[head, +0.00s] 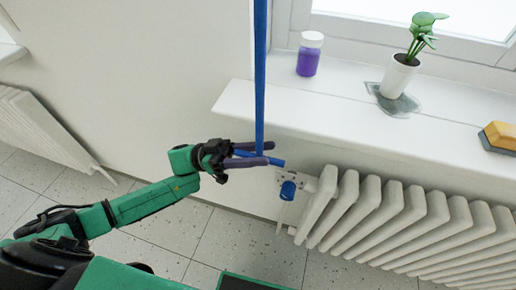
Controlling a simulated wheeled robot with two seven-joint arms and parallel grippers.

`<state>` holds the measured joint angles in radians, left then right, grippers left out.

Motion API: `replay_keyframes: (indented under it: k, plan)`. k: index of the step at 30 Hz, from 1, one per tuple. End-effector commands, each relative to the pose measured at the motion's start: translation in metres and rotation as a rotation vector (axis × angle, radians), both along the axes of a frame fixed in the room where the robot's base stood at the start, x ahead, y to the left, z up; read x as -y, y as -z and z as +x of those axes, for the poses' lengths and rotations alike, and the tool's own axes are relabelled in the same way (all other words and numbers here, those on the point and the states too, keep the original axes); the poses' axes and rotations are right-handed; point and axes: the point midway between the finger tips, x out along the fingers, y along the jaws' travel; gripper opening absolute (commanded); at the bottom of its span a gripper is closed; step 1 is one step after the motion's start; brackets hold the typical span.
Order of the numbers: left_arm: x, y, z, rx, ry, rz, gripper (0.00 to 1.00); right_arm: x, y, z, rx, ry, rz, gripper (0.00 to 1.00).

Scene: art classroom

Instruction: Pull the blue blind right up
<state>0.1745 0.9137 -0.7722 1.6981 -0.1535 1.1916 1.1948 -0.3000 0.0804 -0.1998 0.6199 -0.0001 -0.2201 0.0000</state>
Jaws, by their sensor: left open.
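A narrow blue strap (260,75) hangs straight down from the top edge of the head view, in front of the wall and sill corner. A short blue bar (276,162) is at its lower end. The blue blind itself is not in view, apart from this strap and bar. My left gripper (267,153) is open, with its two dark purple fingers pointing right at the strap's lower end. The fingers lie on either side of the strap and overlap part of the bar; I cannot tell whether they touch it. My right gripper is not in view.
A white windowsill (330,110) juts out at right, holding a purple jar (309,56), a potted plant (400,72) and a yellow sponge (499,135). Below it is a white radiator (400,220) with a blue valve knob (288,189). Another radiator (42,130) stands left.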

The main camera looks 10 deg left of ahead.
Motion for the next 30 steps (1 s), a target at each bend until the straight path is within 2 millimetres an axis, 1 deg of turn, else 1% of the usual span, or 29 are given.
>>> replay_keyframes:
  k: [4,5,6,7,8,9,30]
  plan:
    - [-0.0002,0.0004,0.0000,0.000,0.000,0.000,0.50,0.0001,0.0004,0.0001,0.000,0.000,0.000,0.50]
    - [-0.0002,0.0004,0.0000,0.000,0.000,0.000,0.46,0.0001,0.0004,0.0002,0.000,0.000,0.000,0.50]
    - [-0.0003,0.0004,0.0001,0.000,0.000,0.000,0.30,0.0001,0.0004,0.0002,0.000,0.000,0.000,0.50]
    - [-0.0003,0.0004,0.0001,0.000,0.000,0.000,0.19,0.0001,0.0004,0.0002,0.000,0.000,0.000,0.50]
    - [-0.0004,0.0004,0.0000,0.001,0.000,0.000,0.08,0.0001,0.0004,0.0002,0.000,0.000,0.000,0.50]
    - [-0.0005,0.0004,0.0003,0.001,0.000,0.000,0.00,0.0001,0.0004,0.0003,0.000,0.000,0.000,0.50]
    - [-0.0014,0.0000,0.0017,-0.001,-0.005,0.000,0.00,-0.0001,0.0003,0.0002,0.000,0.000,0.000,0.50]
